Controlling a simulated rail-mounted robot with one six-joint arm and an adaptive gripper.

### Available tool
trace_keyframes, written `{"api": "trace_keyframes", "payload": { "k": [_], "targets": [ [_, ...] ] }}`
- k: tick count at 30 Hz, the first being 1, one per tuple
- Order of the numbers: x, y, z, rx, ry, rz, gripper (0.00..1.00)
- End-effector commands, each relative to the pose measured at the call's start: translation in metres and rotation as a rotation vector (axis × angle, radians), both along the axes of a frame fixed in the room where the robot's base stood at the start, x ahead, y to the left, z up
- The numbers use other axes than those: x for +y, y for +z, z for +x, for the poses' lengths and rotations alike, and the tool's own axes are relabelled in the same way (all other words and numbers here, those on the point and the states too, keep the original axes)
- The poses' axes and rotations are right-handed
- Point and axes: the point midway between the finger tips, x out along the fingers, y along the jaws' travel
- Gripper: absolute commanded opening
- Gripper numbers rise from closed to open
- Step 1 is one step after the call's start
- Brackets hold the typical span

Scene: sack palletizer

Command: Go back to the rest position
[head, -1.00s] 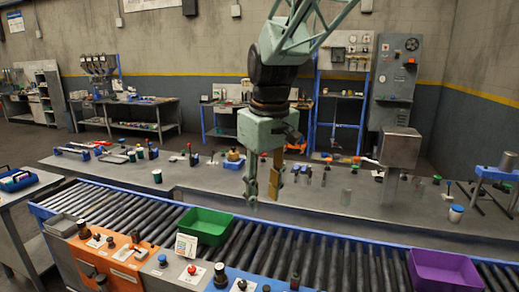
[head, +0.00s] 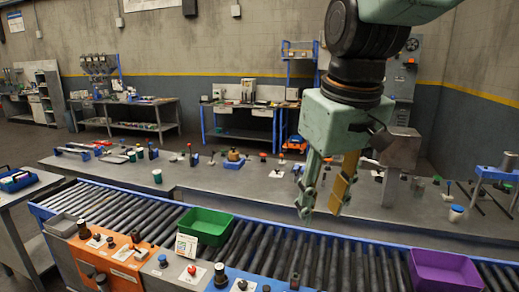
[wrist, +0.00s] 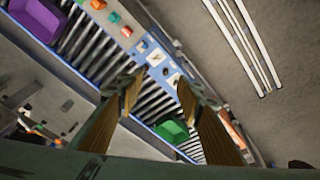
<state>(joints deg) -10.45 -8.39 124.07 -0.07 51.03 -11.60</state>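My gripper (head: 321,207) hangs in the air above the far edge of the roller conveyor (head: 270,245), pointing down. Its two fingers stand apart with nothing between them. In the wrist view my gripper (wrist: 160,98) also shows open and empty. A green tray (head: 205,226) sits on the conveyor left of my gripper, and a purple tray (head: 443,270) sits on it to the right. My arm reaches in from the upper right of the head view.
A long grey bench (head: 260,190) with several small controls runs behind the conveyor. A metal box on a post (head: 400,147) stands close behind my gripper to the right. An orange control panel (head: 115,258) is at the front left. The conveyor rollers between the trays are clear.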

Motion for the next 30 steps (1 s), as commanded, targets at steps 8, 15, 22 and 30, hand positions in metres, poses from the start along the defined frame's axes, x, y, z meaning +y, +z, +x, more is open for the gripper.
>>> {"api": "trace_keyframes", "payload": {
  "k": [8,15,22,30],
  "targets": [
    [-0.025,0.006,-0.047,-0.023,-0.078,0.014,0.34],
    [-0.043,0.006,-0.086,-0.040,-0.145,0.025,0.34],
    [-0.058,0.003,-0.124,-0.059,-0.209,0.036,0.34],
    [-0.072,-0.006,-0.168,-0.080,-0.283,0.050,0.34]
  ]
}}
